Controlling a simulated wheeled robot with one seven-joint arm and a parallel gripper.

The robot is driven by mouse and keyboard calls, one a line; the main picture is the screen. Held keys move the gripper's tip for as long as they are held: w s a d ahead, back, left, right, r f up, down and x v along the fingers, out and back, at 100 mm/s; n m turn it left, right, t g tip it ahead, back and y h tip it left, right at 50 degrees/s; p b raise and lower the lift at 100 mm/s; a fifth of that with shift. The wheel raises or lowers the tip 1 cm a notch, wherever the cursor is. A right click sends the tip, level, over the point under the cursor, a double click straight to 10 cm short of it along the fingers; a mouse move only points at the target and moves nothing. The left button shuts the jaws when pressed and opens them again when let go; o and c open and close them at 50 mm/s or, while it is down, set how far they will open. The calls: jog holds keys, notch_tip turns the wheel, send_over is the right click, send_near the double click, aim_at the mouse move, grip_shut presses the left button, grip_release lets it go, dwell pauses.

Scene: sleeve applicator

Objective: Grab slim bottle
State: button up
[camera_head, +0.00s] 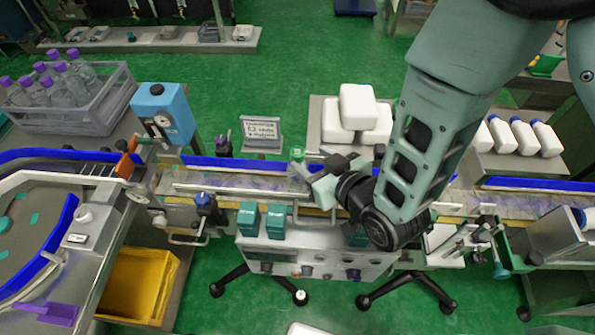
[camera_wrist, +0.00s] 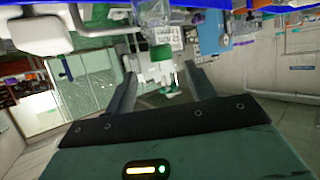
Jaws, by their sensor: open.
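A slim clear bottle with a green cap (camera_head: 297,154) stands on the conveyor near the middle of the head view. In the wrist view, the clear bottle (camera_wrist: 152,14) shows at the top centre with its green cap pointing down in the picture. My gripper (camera_wrist: 161,68) is open, with one finger on each side of the cap's line and a gap to both. In the head view my gripper (camera_head: 306,172) is close beside the bottle at its right. My gripper hides part of the bottle's lower body, and I cannot tell if they touch.
The conveyor with blue rails (camera_head: 240,163) runs across the view. White containers (camera_head: 357,105) are stacked behind my gripper. A small sign (camera_head: 261,131) stands behind the belt. Teal blocks (camera_head: 248,218) sit in front. A grey crate (camera_head: 100,118) holds several purple-capped bottles at left.

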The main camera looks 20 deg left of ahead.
aim_at(301, 156)
jog(key=shift+p+x, duration=1.75)
jog(key=shift+x, duration=1)
jog(key=shift+w+a+f, duration=0.1)
jog(key=shift+a+f, duration=0.25)
jog(key=shift+f, duration=0.1)
grip_shut()
